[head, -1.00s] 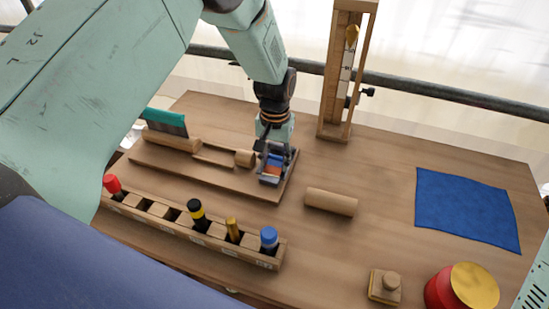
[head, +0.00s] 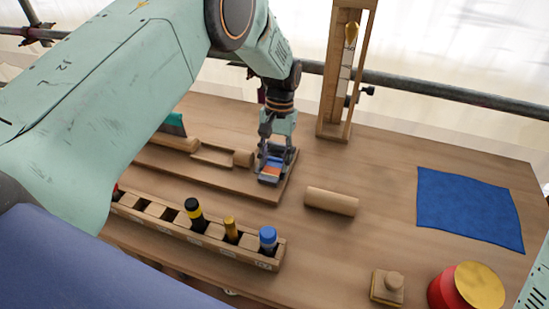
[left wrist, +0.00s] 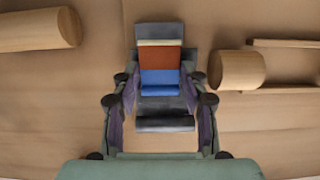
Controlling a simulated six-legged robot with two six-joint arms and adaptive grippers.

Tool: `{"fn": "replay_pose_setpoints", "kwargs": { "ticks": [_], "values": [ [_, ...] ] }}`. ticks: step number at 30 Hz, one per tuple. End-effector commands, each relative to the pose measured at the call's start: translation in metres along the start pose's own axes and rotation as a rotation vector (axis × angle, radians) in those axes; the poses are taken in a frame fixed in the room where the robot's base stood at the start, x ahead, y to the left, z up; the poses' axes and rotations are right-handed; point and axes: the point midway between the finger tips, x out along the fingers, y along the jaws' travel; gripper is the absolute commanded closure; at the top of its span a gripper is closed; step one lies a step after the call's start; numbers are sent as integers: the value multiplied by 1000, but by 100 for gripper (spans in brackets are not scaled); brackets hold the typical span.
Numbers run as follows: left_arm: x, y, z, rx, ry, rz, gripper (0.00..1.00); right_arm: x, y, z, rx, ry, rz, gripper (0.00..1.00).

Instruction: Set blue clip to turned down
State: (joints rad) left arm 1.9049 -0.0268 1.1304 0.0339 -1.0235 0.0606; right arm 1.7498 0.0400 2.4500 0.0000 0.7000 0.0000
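The blue clip (left wrist: 160,78) sits in a dark grey holder (left wrist: 145,33) with a red-brown band and a cream band beyond it. In the head view the clip (head: 269,177) is at the right end of a wooden base board (head: 235,187). My left gripper (left wrist: 160,92) points down over the holder, its two fingers apart, one on each side of the clip. Whether the fingers touch the clip I cannot tell. In the head view the left gripper (head: 272,142) partly hides the holder. My right gripper is out of view.
A wooden roller (head: 331,201) lies right of the board. A wooden rack (head: 180,225) with several capped tools stands in front. A tall wooden frame (head: 335,100) stands behind. A blue cloth (head: 468,208), a stamp (head: 387,287) and a red pot (head: 450,288) are at right.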

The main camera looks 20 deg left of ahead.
Motion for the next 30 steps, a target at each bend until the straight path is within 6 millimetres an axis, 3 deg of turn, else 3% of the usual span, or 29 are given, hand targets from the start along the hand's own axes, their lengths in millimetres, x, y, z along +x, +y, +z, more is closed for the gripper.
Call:
{"fn": "replay_pose_setpoints", "kwargs": {
  "ticks": [6, 17, 22, 30],
  "values": [
    [0, 0, 0, 0, 1, 0, 35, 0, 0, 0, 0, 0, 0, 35],
    [-4, 0, -1, 0, 3, 0, 35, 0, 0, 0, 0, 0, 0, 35],
    [-29, 0, -1, 0, 5, 0, 35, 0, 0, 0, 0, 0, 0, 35],
    [-84, 0, -1, 0, 6, 0, 35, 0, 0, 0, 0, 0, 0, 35]
  ]
}}
